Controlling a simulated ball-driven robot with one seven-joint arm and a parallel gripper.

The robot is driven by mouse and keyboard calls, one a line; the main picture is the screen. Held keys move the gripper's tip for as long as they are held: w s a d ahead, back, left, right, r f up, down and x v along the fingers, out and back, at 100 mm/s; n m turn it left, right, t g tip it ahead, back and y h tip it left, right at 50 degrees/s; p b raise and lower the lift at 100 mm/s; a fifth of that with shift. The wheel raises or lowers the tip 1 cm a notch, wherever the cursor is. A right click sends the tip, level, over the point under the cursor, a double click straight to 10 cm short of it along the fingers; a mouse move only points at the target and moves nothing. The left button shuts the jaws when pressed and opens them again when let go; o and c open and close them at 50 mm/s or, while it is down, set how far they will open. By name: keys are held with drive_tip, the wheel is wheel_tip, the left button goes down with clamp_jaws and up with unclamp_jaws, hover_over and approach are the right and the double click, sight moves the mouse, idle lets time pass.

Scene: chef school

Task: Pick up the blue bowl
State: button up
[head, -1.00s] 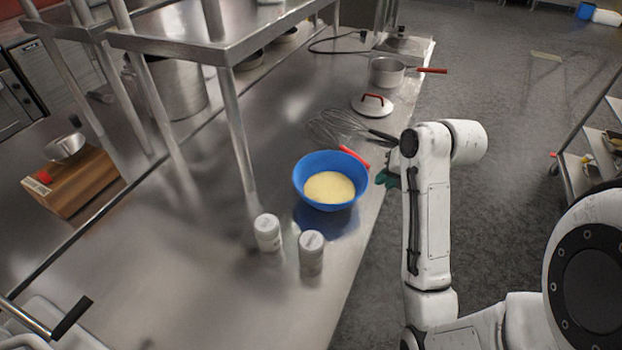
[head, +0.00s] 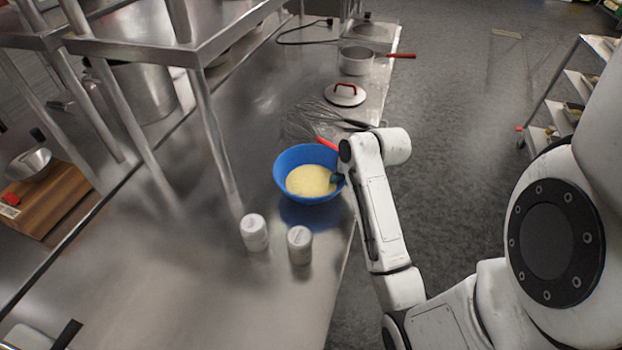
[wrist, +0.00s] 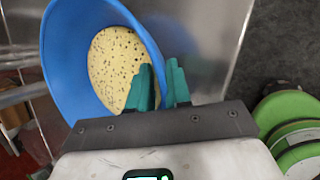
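The blue bowl (head: 290,182) sits upright on the steel counter and holds a pale yellow mixture. In the wrist view the bowl (wrist: 62,75) fills the upper left, with dark specks showing in the mixture. My gripper (head: 337,179) is at the bowl's right side, near the rim. In the wrist view the teal fingers of my gripper (wrist: 160,82) are close together, one over the inside of the bowl and one outside, with the blue rim between them. The lower part of the bowl is hidden behind my gripper in the wrist view.
Two white jars (head: 254,232) (head: 300,245) stand in front of the bowl. A whisk (head: 318,118), a red-handled lid (head: 345,95) and a pot (head: 357,60) lie beyond it. A steel shelf (head: 215,135) stands to the left. The counter's right edge is close to the bowl.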

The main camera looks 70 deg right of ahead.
drive_tip(key=shift+w+d+f, duration=0.1)
drive_tip(key=shift+w+f, duration=0.15)
drive_tip(key=shift+f, duration=0.25)
clamp_jaws()
drive_tip(key=shift+r, duration=0.1)
idle(1.0)
